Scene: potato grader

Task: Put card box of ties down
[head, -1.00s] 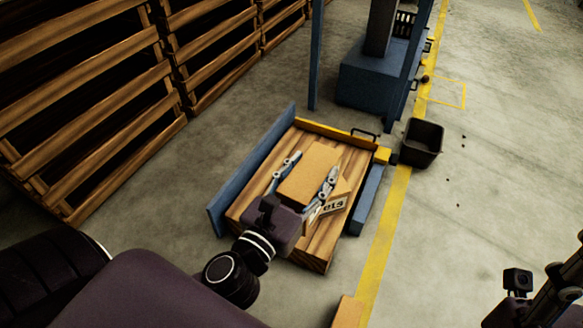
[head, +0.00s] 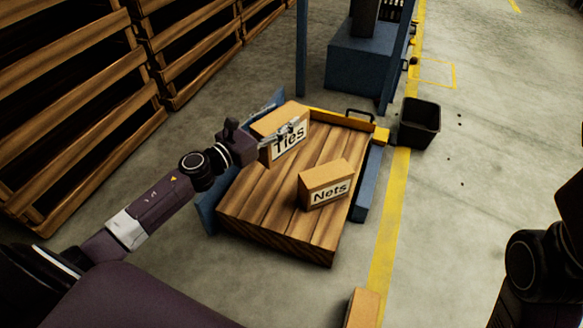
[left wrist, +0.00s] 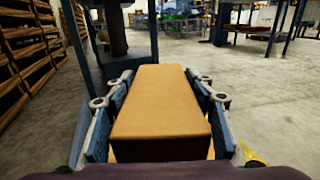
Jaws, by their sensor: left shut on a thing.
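The card box labelled Ties (head: 278,119) is at the back left of the wooden deck (head: 265,203) in the head view, by the blue side rail. My left gripper (head: 284,134) is shut on it, with a finger across its labelled face. The left wrist view shows the box (left wrist: 160,105) between both fingers. I cannot tell whether its underside touches the deck. A second card box labelled Nets (head: 325,185) stands on the deck to the right, apart from the Ties box. Part of my right arm shows at the right edge, its gripper out of frame.
A blue rail (head: 367,190) and a yellow back bar (head: 340,118) border the deck. A black bin (head: 419,124) stands behind right. Another card box (head: 363,308) is at the bottom edge. Wooden crates (head: 85,110) line the left.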

